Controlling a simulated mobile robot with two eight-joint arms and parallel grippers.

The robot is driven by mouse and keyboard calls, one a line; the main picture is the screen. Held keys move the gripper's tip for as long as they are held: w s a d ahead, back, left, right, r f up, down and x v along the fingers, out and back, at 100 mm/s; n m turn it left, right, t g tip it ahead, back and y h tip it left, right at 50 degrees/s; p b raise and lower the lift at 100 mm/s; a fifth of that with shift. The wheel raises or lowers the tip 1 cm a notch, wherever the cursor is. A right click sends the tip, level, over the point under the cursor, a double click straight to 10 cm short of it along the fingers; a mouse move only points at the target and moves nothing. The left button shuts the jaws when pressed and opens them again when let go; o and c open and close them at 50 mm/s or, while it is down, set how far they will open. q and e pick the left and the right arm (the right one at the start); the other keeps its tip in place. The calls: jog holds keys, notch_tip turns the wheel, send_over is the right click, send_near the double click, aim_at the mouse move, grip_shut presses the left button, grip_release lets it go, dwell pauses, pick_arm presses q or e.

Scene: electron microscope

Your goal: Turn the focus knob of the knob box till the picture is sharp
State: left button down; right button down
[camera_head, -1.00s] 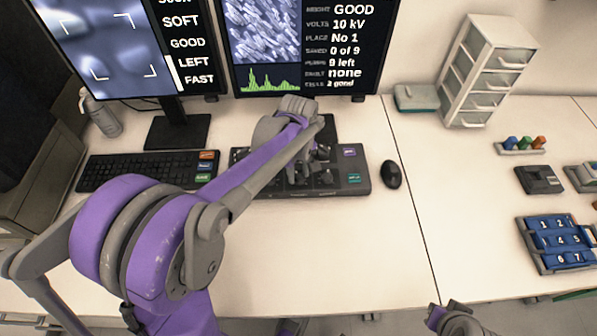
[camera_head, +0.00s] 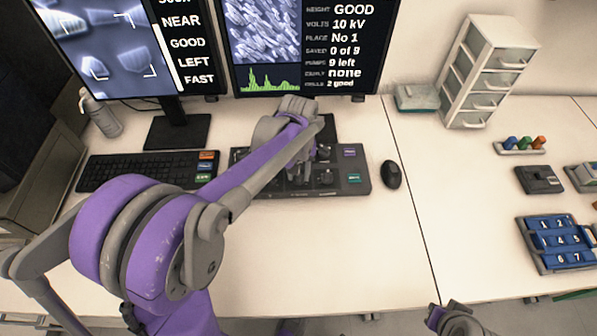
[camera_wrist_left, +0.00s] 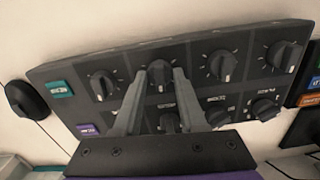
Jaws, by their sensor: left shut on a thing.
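The dark knob box (camera_head: 344,184) lies flat on the desk below the two monitors, partly covered by my left arm. In the left wrist view it shows two rows of black knobs with tick marks. My left gripper (camera_head: 300,172) reaches down onto it. In the left wrist view its fingers are shut on the focus knob (camera_wrist_left: 160,70) in the upper row, one finger on each side; its label is not readable.
The right monitor (camera_head: 265,45) shows a fine grainy picture and status lines. A keyboard (camera_head: 135,172) lies left of the box, a mouse (camera_head: 391,174) right of it. A drawer unit (camera_head: 488,70) and a blue numbered tray (camera_head: 558,243) stand farther right. The front desk is clear.

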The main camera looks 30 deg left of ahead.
pick_arm(q)
jog(key=shift+m, duration=2)
jog(key=shift+c, duration=2.4)
grip_release()
jog(key=shift+r, duration=0.15)
notch_tip(320, 180, up, 11)
jog(key=p, duration=0.1)
jog(key=shift+f, duration=0.2)
